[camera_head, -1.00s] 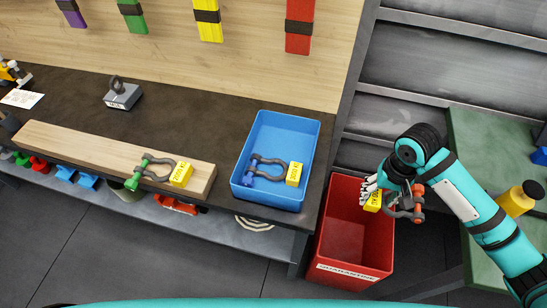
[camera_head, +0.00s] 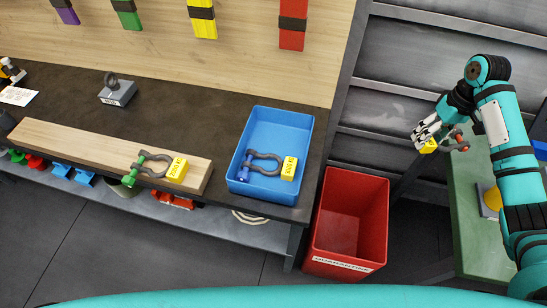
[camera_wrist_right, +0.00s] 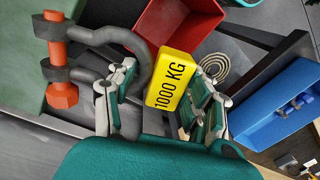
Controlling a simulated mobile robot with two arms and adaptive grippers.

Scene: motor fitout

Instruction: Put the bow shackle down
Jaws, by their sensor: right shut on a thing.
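My right gripper (camera_head: 428,130) is shut on a bow shackle (camera_head: 459,142) with an orange pin, holding it in the air beside the green surface at the right. In the right wrist view the fingers (camera_wrist_right: 160,97) close around its yellow tag (camera_wrist_right: 172,78), marked 1000 KG. The grey bow (camera_wrist_right: 120,38) and orange pin (camera_wrist_right: 60,62) stick out to the left. A second shackle, with a blue pin (camera_head: 262,160), lies in the blue bin (camera_head: 275,115). A third, with a green pin (camera_head: 150,165), lies on the wooden board (camera_head: 75,142). My left gripper is out of view.
An empty red bin (camera_head: 345,215) stands on the floor right of the dark workbench (camera_head: 190,115). The green surface (camera_head: 465,220) carries a yellow object (camera_head: 491,198). A grey block with a ring (camera_head: 117,93) sits on the workbench. Grey shelving (camera_head: 420,60) is behind.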

